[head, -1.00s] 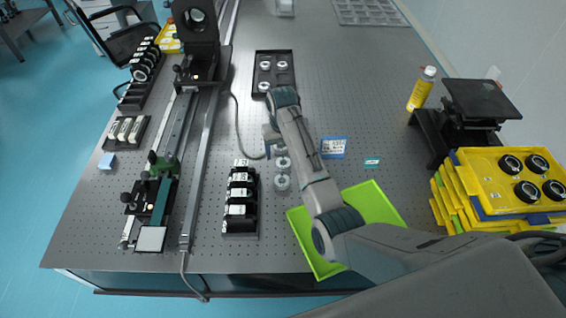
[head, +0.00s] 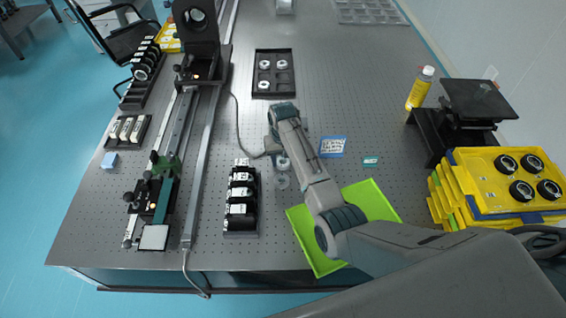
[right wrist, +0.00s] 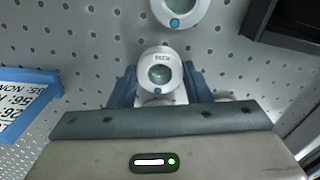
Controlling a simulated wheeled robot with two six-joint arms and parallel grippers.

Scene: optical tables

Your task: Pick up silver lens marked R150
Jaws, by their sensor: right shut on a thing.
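A silver ring-shaped lens (right wrist: 160,75) with a teal dot sits between the fingers of my right gripper (right wrist: 160,88) in the right wrist view; its small printed label is too blurred to read surely. My right gripper is shut on this lens, low over the table. My left gripper is not in view.
A black rack (head: 240,232) of mounted optics stands left of the lenses. A black tray (head: 274,93) with silver lenses lies behind. A blue-edged card (head: 333,147) and a green bin (head: 372,203) are to the right. A rail (head: 200,160) runs along the left.

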